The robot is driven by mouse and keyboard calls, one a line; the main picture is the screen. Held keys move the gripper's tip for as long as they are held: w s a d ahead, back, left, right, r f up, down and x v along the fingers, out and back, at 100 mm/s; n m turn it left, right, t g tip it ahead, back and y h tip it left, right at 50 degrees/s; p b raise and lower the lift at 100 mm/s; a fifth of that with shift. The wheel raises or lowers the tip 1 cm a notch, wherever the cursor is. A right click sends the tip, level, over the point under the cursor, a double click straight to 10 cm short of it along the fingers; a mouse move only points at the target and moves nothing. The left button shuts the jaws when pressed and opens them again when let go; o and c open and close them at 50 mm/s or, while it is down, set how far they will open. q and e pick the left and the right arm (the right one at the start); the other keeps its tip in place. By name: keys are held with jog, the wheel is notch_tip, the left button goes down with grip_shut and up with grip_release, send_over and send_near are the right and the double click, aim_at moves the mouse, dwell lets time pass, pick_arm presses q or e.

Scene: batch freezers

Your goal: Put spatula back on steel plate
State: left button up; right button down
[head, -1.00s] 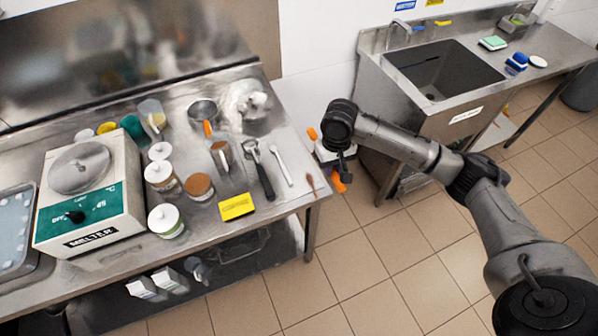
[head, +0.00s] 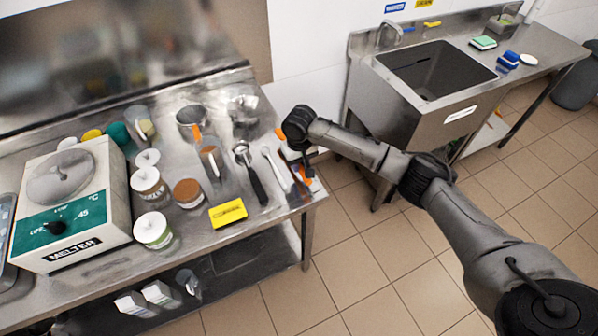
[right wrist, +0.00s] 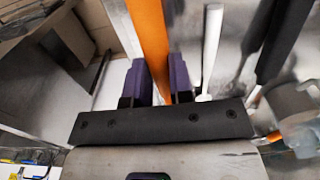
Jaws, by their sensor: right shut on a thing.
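My right gripper (head: 302,167) is over the right end of the steel worktop (head: 255,245). It is shut on the spatula, whose orange part (head: 307,171) shows beside the fingers; more orange shows past the wrist. In the right wrist view the orange spatula (right wrist: 149,38) runs between the two purple-grey fingers of the gripper (right wrist: 159,80). Its far end is out of that view. I cannot tell whether it touches the worktop. I cannot make out a separate steel plate apart from the worktop. My left gripper is not in view.
A white spoon-like tool (head: 275,168) and a black-handled scoop (head: 252,175) lie just left of the gripper. A yellow box (head: 228,213), several jars and a melter (head: 70,205) stand further left. A sink (head: 435,70) is at the right, beyond a floor gap.

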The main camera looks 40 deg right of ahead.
aim_at(299, 176)
jog(key=shift+w+f+b, duration=0.1)
jog(key=shift+f+b, duration=0.3)
jog(key=shift+f, duration=1.65)
jog(key=c, duration=1)
grip_release()
jog(key=shift+f, duration=0.1)
